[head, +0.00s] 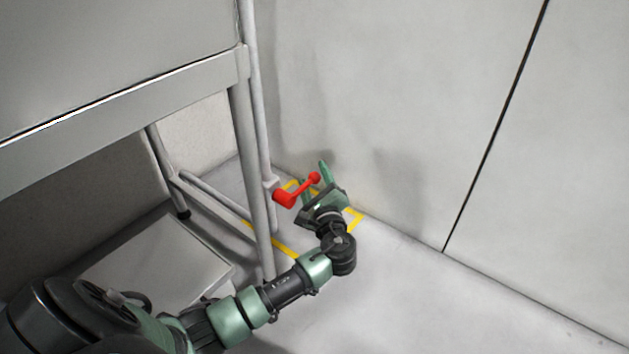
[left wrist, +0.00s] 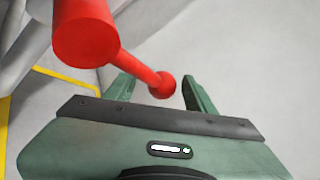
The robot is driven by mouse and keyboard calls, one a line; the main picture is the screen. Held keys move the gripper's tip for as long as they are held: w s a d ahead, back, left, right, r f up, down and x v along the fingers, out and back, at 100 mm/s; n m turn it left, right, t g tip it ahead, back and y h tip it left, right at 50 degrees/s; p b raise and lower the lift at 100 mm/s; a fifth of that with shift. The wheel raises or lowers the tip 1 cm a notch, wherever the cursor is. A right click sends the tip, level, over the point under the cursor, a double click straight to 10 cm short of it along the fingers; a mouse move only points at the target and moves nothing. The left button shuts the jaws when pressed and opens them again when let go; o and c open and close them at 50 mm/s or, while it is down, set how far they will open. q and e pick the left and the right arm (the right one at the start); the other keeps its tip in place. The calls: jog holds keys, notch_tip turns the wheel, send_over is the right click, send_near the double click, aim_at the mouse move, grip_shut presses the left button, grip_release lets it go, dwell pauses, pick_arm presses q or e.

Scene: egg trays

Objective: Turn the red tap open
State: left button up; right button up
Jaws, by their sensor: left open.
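The red tap (head: 295,192) is a lever on the grey pipe beside the metal frame's leg. Its thick hub is at the pipe, and its arm slants up to the right to a round knob. My left gripper (head: 322,176) is open, close to the lever's knob end. In the left wrist view the red tap (left wrist: 120,52) reaches from the upper left down to its knob, which shows between the two green fingers of my left gripper (left wrist: 160,90). I cannot tell if the fingers touch it. My right gripper is not in view.
A grey metal stand (head: 130,100) with legs and crossbars fills the left side. A pale wall (head: 400,110) stands close behind the tap. A yellow floor marking (head: 354,219) lies below. The floor (head: 430,310) at the lower right is clear.

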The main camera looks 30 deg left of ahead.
pick_arm(q)
jog(key=shift+c, duration=0.2)
grip_shut()
jog(key=shift+r, duration=0.1)
dwell(1.0)
